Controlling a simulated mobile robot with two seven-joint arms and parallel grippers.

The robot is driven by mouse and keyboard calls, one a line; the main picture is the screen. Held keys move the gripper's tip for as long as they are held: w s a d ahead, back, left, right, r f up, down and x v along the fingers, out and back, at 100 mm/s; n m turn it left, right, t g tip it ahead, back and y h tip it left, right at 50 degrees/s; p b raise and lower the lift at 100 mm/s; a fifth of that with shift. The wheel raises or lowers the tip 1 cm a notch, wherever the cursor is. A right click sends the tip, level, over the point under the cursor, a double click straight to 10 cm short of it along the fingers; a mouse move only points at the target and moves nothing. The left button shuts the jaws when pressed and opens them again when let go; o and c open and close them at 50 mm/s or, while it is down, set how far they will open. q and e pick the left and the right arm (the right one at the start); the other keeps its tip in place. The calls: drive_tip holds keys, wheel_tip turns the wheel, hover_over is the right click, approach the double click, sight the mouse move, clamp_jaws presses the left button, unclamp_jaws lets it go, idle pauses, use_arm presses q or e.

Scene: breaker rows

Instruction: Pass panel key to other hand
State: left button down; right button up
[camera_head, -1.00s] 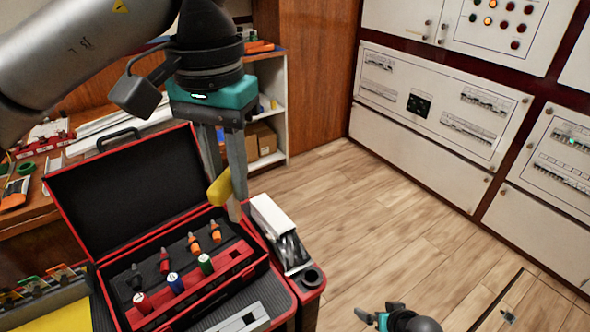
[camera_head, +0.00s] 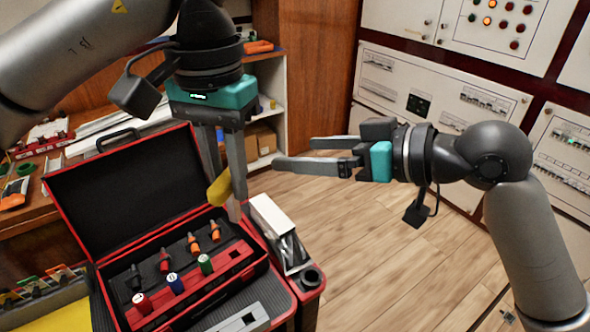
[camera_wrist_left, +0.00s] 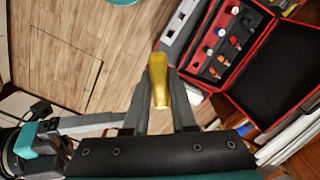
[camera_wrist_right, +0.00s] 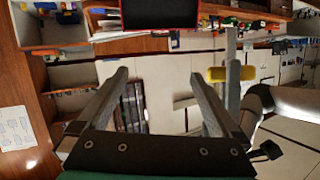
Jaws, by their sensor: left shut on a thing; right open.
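The panel key shows as a yellow piece (camera_head: 220,188) between the fingertips of my left gripper (camera_head: 232,205), above the right side of the red toolbox. My left gripper is shut on it; its yellow body also shows in the left wrist view (camera_wrist_left: 158,80) and in the right wrist view (camera_wrist_right: 231,73). Any further part of the key is hidden by the fingers. My right gripper (camera_head: 285,155) is open and empty, to the right of the key and apart from it, with its fingers pointing left. In the right wrist view nothing is between its fingers (camera_wrist_right: 158,85).
The open red toolbox (camera_head: 270,280) holds several screwdrivers and coloured pieces below the left gripper. A white box (camera_head: 272,215) stands at its right. Breaker panels (camera_head: 440,105) line the right wall.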

sight(213, 183)
drive_tip(key=s+a+r+n+g, duration=0.2)
drive_tip(key=s+r+n+g, duration=0.15)
drive_tip(key=s, duration=0.55)
drive_tip(key=shift+n+t+y, duration=0.3)
drive_tip(key=shift+n+t, duration=0.05)
drive_tip(key=x, duration=1.2)
drive_tip(key=shift+a, duration=0.1)
drive_tip(key=shift+c, duration=0.4)
drive_tip(key=shift+w, duration=0.15)
drive_tip(key=c, duration=0.9)
use_arm(q)
drive_tip(key=c, duration=1.2)
unclamp_jaws()
use_arm(e)
drive_tip(key=shift+c, duration=0.5)
use_arm(q)
drive_tip(key=o, duration=0.5)
drive_tip(key=shift+o, duration=0.2)
drive_tip(key=shift+d+r, duration=0.1)
